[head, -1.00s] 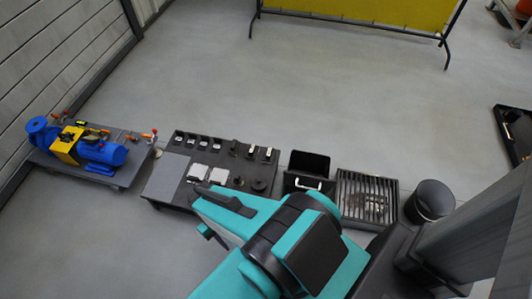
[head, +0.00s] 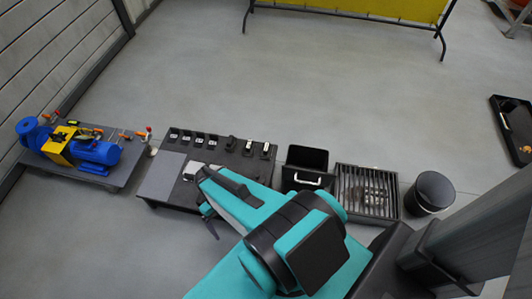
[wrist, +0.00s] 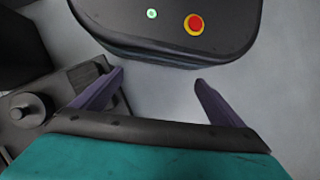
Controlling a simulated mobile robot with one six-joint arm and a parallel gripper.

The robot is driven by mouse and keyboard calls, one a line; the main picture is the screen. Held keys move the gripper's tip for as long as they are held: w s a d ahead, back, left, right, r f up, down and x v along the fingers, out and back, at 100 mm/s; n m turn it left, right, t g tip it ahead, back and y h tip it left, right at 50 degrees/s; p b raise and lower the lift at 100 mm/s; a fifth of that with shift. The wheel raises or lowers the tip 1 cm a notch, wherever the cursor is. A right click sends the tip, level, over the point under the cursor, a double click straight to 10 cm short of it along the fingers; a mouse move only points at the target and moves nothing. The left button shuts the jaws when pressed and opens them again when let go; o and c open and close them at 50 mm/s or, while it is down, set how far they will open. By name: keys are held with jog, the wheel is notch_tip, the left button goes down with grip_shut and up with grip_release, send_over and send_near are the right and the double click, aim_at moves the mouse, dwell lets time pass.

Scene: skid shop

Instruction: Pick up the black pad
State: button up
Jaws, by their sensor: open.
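My gripper (wrist: 160,82) is open and empty in the wrist view, its two purple fingers apart with grey floor between them. A small dark ridged block (wrist: 88,74) lies by the left finger at the edge of the dark bench; it may be the black pad, but I cannot tell. The left finger partly covers it, and I cannot tell whether they touch. In the head view my arm covers the front right of the low bench (head: 181,148), and no black pad can be made out for certain.
A round black knobbed part (wrist: 25,108) stands left of the gripper. The bench also carries a grey plate (head: 160,176) and several small black and white parts. A black bin (head: 307,160), a grated tray (head: 368,182) and a blue pump (head: 98,152) stand nearby. Floor behind is clear.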

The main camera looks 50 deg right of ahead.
jog(key=w+d+f+n+t+y+b, duration=0.1)
jog(key=w+d+f+t+y+b, duration=0.15)
jog(key=w+d+b, duration=0.45)
jog(key=n+t+h+b, duration=0.1)
jog(key=n+t+b, duration=0.45)
jog(key=b, duration=0.55)
send_near(267, 147)
jog(key=r, duration=0.2)
jog(key=shift+s+d+m+t, duration=0.15)
jog(key=shift+s+m+t, duration=0.2)
jog(key=shift+s, duration=0.2)
jog(key=shift+f, duration=0.1)
jog(key=shift+b+x, duration=0.9)
jog(key=shift+x, duration=3.3)
jog(key=shift+f, duration=0.15)
